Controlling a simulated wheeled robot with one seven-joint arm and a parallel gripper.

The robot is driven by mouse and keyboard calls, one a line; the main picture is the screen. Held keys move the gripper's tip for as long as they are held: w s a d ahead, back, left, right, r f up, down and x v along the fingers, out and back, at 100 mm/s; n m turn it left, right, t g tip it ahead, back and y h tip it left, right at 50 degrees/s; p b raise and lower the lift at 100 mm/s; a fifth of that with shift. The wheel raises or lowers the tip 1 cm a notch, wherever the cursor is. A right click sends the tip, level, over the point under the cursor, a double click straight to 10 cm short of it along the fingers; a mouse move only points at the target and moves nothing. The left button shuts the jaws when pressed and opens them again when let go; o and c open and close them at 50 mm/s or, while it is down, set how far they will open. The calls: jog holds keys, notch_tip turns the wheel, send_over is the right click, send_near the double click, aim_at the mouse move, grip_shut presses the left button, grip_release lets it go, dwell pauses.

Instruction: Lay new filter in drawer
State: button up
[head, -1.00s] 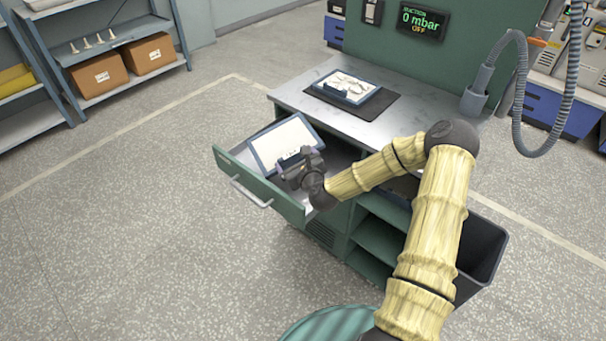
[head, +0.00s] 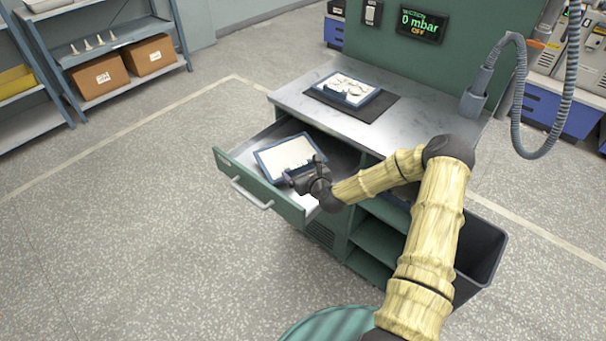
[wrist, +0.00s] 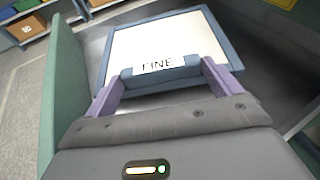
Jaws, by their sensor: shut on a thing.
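The new filter is a white panel with a blue-grey frame (head: 287,153), in or just over the open drawer in the head view. In the wrist view the filter (wrist: 165,42) has a tab labelled "FINE". My gripper (head: 304,178) is shut on that tab; its two purple fingers (wrist: 162,84) are on either side of it. The green drawer (head: 262,183) is pulled out, its grey inside partly bare around the filter. The filter looks slightly tilted; I cannot tell whether it touches the drawer floor.
Another framed filter (head: 346,89) with marks on its face lies on a dark mat (head: 375,106) on the worktop. A dark bin (head: 484,262) stands right of the cabinet. A hose (head: 520,90) hangs above the worktop. The display reads 0 mbar, OFF. Floor to the left is clear.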

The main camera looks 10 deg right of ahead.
jog(key=shift+w+d+r+m, duration=0.15)
jog(key=shift+d+r+m, duration=0.1)
jog(key=shift+m, duration=0.15)
notch_tip(320, 180, down, 3)
jog(key=shift+a+f+g, duration=0.1)
jog(key=shift+f+g, duration=0.05)
jog(key=shift+g, duration=0.15)
jog(key=o, duration=0.8)
jog(key=v, duration=1.2)
